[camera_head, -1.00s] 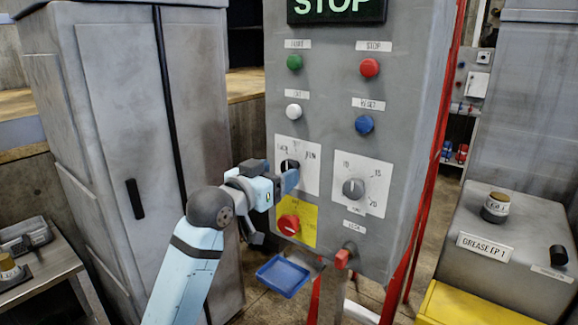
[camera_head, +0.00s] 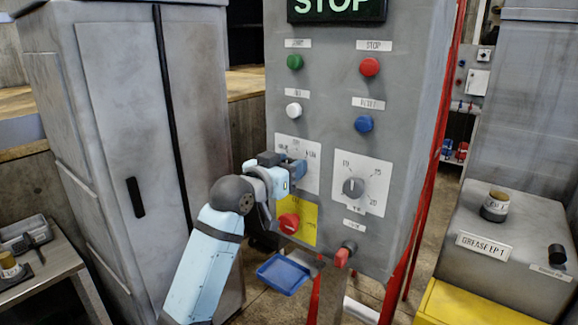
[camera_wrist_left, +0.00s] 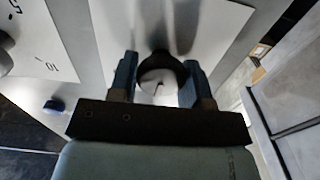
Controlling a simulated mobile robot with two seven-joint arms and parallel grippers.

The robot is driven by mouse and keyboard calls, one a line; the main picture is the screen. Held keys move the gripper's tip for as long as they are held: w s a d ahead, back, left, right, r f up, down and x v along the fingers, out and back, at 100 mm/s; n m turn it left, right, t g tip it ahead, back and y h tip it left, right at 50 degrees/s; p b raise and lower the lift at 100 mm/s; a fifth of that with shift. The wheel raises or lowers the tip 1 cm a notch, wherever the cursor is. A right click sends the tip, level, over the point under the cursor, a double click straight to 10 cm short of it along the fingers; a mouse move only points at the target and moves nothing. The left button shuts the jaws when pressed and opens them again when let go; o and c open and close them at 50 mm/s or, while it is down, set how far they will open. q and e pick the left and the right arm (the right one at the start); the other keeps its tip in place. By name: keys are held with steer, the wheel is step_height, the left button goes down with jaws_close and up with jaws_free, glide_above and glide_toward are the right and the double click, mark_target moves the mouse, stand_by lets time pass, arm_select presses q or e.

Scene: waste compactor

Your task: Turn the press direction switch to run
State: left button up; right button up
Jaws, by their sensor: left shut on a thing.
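The press direction switch is on a white plate (camera_head: 312,178) with printed labels, left of centre on the grey control panel (camera_head: 330,130). My left gripper (camera_head: 297,170) is at this plate and its blue fingers cover the knob in the head view. In the left wrist view the round dark-rimmed knob (camera_wrist_left: 160,76) sits between the two blue fingers, and the gripper is shut on it. The knob's pointer is hidden, so its setting cannot be read. My right gripper is not in view.
A second dial (camera_head: 353,187) is right of the switch. A red knob on a yellow plate (camera_head: 304,216) is just below my gripper. Green (camera_head: 295,62), red (camera_head: 369,68), white (camera_head: 293,110) and blue (camera_head: 364,124) buttons are above. A blue tray (camera_head: 284,273) is below.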

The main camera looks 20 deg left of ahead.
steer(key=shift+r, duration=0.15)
arm_select(q)
steer(key=m+p, duration=0.2)
steer(key=m, duration=0.1)
steer(key=shift+r+p, duration=0.15)
steer(key=shift+p, duration=0.25)
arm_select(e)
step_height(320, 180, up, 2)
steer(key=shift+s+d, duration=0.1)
arm_select(q)
steer(key=m+p, duration=0.3)
steer(key=m, duration=0.1)
steer(key=shift+d+m, duration=0.1)
steer(key=shift+m, duration=0.2)
steer(key=shift+s+m+p, duration=0.1)
steer(key=shift+m+p, duration=0.4)
steer(key=shift+m, duration=0.3)
steer(key=shift+f+m, duration=0.2)
steer(key=shift+m, duration=0.1)
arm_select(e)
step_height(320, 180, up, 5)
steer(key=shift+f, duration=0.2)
arm_select(q)
steer(key=o, duration=0.8)
steer(key=shift+o, duration=0.5)
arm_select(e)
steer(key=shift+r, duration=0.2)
